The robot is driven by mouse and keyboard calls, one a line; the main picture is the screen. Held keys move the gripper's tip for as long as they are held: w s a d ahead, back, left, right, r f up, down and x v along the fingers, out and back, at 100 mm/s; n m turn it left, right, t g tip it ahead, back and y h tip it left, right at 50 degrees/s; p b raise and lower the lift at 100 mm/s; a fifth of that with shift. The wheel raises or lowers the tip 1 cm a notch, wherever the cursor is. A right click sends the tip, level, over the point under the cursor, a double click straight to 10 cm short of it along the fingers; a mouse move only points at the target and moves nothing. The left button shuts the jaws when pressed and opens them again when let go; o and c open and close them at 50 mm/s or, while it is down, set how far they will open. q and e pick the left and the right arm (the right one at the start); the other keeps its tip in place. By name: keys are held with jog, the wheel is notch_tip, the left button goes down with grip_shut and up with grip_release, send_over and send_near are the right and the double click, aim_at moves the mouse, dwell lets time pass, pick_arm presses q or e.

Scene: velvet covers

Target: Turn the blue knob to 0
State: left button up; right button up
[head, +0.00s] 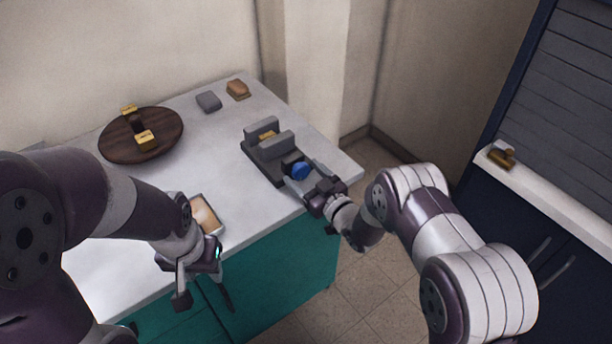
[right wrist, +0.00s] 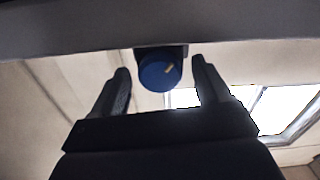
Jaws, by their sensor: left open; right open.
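The blue knob (head: 300,171) is on the front of a dark grey device (head: 262,168) at the right part of the counter. My left gripper (head: 205,300) is open and empty in front of the counter's front edge.
A round dark wooden board (head: 165,148) with yellow-and-dark pieces is at the back left of the counter (head: 215,165). A grey block (head: 208,101) and a brown block (head: 238,89) lie behind. A framed tray-like item (head: 206,213) lies near the front edge.

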jog(key=c, duration=1)
jog(key=shift+c, duration=0.2)
